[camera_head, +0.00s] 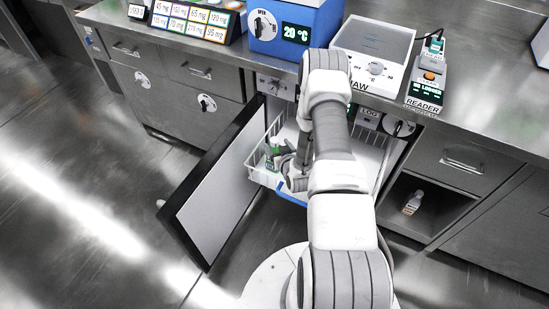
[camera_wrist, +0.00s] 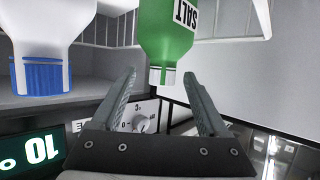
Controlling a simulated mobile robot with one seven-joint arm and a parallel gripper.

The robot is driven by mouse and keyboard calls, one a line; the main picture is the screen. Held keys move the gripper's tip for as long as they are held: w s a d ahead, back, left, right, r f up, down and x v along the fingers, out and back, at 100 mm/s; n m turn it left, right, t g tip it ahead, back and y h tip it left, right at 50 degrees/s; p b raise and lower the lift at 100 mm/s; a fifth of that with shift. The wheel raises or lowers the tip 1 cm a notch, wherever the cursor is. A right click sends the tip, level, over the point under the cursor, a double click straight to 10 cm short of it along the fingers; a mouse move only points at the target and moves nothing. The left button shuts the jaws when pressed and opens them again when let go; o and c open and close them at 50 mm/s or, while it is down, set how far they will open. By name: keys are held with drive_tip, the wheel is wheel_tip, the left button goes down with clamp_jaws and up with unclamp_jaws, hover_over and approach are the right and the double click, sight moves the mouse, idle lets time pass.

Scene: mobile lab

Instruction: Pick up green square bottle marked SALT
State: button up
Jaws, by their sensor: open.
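The green SALT bottle (camera_wrist: 165,38) hangs down from the top of the wrist view, its label upside down there. Its pale cap points toward my gripper (camera_wrist: 158,76). My gripper is open, with the cap between the fingertips in the picture and a gap on each side. I cannot tell whether the fingers reach around it in depth. In the head view the green bottle (camera_head: 271,152) stands small in a white wire basket (camera_head: 262,179), and my gripper (camera_head: 284,158) is just right of it, partly hidden by my arm.
A white bottle with a blue cap (camera_wrist: 40,76) is left of the SALT bottle in the wrist view. The open cabinet door (camera_head: 212,190) stands left of the basket. The counter (camera_head: 470,100) carries devices. Another bottle (camera_head: 412,203) lies in the open shelf at right.

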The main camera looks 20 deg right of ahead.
sight(272, 138)
drive_tip(key=shift+r+b+x, duration=0.2)
drive_tip(key=shift+b+x, duration=0.6)
drive_tip(key=shift+x, duration=2.15)
drive_tip(key=shift+w+a, duration=0.1)
drive_tip(key=shift+a, duration=0.1)
clamp_jaws()
